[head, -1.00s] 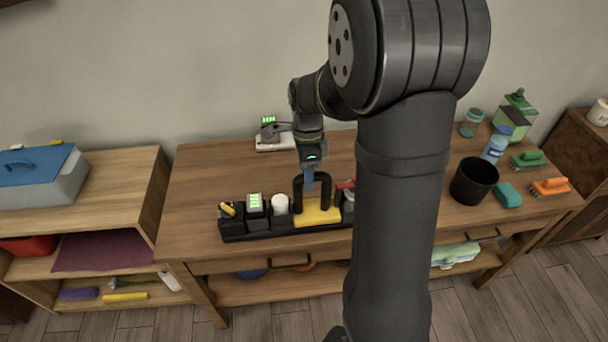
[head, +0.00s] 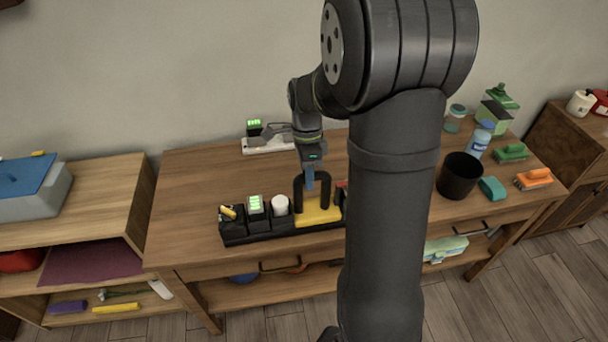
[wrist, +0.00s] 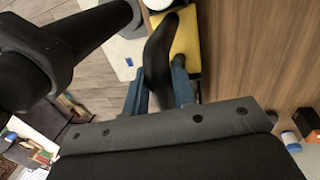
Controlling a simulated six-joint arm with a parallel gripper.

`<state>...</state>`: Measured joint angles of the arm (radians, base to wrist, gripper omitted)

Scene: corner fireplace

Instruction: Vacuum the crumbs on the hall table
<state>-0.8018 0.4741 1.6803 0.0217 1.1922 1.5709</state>
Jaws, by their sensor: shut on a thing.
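The hall table is a wooden table (head: 185,200) below the wall. A black caddy (head: 235,232) with a yellow section (head: 318,213) and a black arched handle (head: 325,187) is over its front part. My gripper (head: 310,182) is shut on that handle from above; the wrist view shows its blue fingers (wrist: 158,90) on either side of the handle (wrist: 158,60). The caddy holds a green-lit battery-like block (head: 256,205), a white round item (head: 280,205) and a yellow-and-black item (head: 228,212). My arm covers its right end. I cannot tell whether it touches the table. I see no crumbs.
A green-lit device on a white base (head: 268,145) stands at the back. A black bin (head: 459,177), a teal sponge (head: 492,188), brushes (head: 534,179) and bottles (head: 478,143) stand at the right. A shelf (head: 90,210) with a blue-lidded box (head: 35,190) is at left. The table's left part is clear.

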